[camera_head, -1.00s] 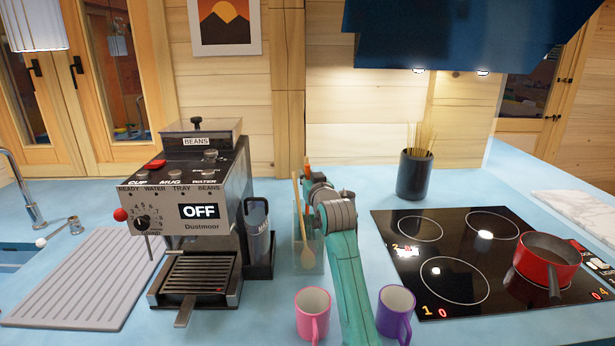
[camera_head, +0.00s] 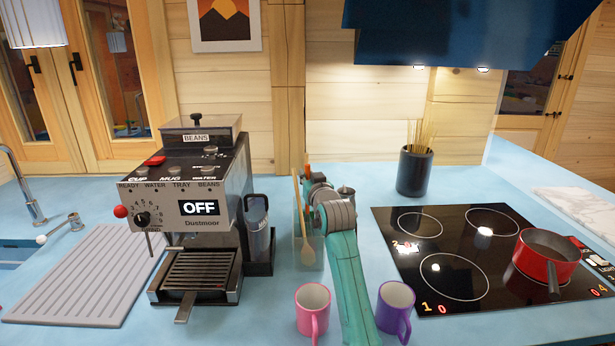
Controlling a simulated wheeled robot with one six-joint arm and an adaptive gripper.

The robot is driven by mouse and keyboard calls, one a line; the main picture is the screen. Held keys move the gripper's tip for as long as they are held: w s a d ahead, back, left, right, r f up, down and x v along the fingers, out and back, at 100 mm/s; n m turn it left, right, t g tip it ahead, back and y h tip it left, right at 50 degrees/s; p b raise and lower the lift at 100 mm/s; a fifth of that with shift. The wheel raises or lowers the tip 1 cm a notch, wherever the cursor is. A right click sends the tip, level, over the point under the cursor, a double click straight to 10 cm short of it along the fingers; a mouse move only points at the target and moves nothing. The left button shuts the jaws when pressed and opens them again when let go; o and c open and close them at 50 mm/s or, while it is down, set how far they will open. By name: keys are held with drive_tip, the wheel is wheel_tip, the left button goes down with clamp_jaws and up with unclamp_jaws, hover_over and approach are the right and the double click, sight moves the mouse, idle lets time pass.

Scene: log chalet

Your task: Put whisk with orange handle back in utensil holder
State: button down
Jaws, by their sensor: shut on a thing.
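The utensil holder (camera_head: 298,250) is a clear container standing right of the coffee machine. A wooden spoon (camera_head: 306,250) stands in it, leaning. My gripper (camera_head: 310,182) is at the holder's upper right, seen mostly from behind my teal arm. It is shut on the whisk, whose orange handle (camera_head: 307,171) shows as a small tip above the gripper. The rest of the whisk is hidden behind my gripper and arm, so I cannot tell whether its lower end is inside the holder or behind it.
The coffee machine (camera_head: 197,215) stands close on the left. A pink mug (camera_head: 312,308) and a purple mug (camera_head: 395,310) flank my arm in front. A black pot of sticks (camera_head: 414,172) and a hob with a red saucepan (camera_head: 545,262) are right.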

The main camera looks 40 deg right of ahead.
drive_tip(key=c, duration=1.1)
unclamp_jaws()
drive_tip(key=shift+o, duration=0.2)
drive_tip(key=shift+r, duration=4.2)
drive_tip(key=shift+a, duration=0.1)
